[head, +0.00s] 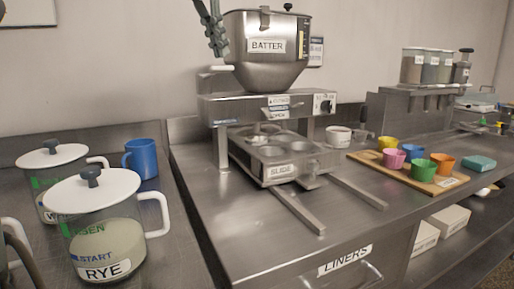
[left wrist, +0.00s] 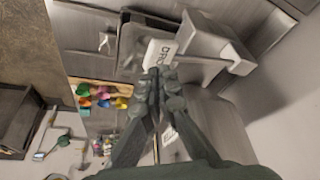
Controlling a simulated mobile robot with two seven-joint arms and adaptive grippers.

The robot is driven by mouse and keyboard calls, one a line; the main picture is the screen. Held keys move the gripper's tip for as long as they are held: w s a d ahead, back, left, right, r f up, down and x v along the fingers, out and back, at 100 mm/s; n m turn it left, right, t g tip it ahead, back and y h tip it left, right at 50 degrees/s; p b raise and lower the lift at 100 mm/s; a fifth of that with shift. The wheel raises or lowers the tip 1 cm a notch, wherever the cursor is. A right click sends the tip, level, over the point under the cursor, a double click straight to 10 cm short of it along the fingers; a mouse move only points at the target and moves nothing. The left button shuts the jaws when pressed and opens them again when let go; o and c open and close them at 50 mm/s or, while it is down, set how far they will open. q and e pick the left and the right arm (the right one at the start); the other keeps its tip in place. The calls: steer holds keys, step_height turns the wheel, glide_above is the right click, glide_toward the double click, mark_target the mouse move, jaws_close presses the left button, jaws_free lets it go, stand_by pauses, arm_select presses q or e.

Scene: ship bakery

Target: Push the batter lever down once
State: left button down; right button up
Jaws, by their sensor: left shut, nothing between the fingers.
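The batter dispenser is a steel hopper (head: 268,68) marked BATTER on a steel stand (head: 250,107). A white lever handle (head: 221,69) sticks out at the hopper's left side. My left gripper (head: 219,50) is shut and empty, pointing down just above the handle. In the left wrist view, the shut fingertips (left wrist: 157,74) overlap the near end of a white lever (left wrist: 158,52) with partly readable lettering that starts "DRO". I cannot tell whether they touch it. My right gripper is not in view.
A SLIDE tray (head: 283,170) with round cups sits under the dispenser on rails. Colored liners stand on a wooden board (head: 440,186) to the right. Lidded jars (head: 108,240) and a blue mug (head: 143,158) stand at left. The front counter is clear.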

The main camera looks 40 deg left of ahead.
arm_select(q)
step_height(320, 180, up, 6)
steer(key=shift+f, duration=0.1)
stand_by(0.4)
stand_by(0.5)
